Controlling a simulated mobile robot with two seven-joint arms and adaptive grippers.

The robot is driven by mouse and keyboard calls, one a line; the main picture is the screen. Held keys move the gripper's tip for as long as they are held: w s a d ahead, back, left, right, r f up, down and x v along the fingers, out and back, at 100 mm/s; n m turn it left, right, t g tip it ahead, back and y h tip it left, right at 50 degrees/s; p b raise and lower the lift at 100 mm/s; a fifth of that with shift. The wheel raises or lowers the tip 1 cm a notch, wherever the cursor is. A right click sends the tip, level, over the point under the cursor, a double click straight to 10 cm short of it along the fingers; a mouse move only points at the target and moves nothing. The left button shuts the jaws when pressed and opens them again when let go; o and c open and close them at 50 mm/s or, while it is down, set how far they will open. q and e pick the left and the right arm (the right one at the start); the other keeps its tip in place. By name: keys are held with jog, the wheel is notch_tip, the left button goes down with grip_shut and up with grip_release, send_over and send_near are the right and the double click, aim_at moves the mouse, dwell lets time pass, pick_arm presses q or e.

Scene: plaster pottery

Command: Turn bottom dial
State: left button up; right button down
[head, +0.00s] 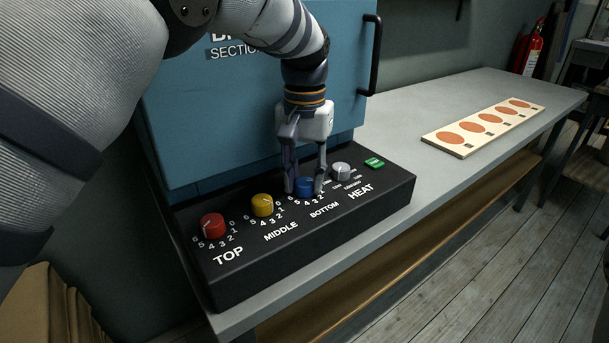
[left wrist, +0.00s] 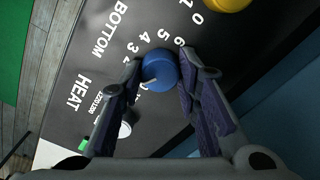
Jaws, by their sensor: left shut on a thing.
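The bottom dial (head: 305,187) is a blue knob on the black control panel (head: 310,247), above the label BOTTOM. My left gripper (head: 305,189) points down at it with one finger on each side, shut on the knob. In the left wrist view the blue dial (left wrist: 158,70) sits between the two fingertips (left wrist: 168,76), with printed numbers around it. The fingers hide part of the dial and its scale in the head view. My right gripper is in neither view.
On the same panel are a red dial (head: 213,226), a yellow dial (head: 262,205), a grey heat dial (head: 341,171) and a green button (head: 374,162). The blue kiln (head: 220,120) with a black handle (head: 372,55) stands behind. A board with orange discs (head: 462,145) lies on the grey table.

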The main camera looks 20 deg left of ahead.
aim_at(305, 181)
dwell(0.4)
pick_arm(q)
jog(key=o, duration=1.2)
notch_tip(305, 181, up, 12)
jog(key=shift+r, duration=0.1)
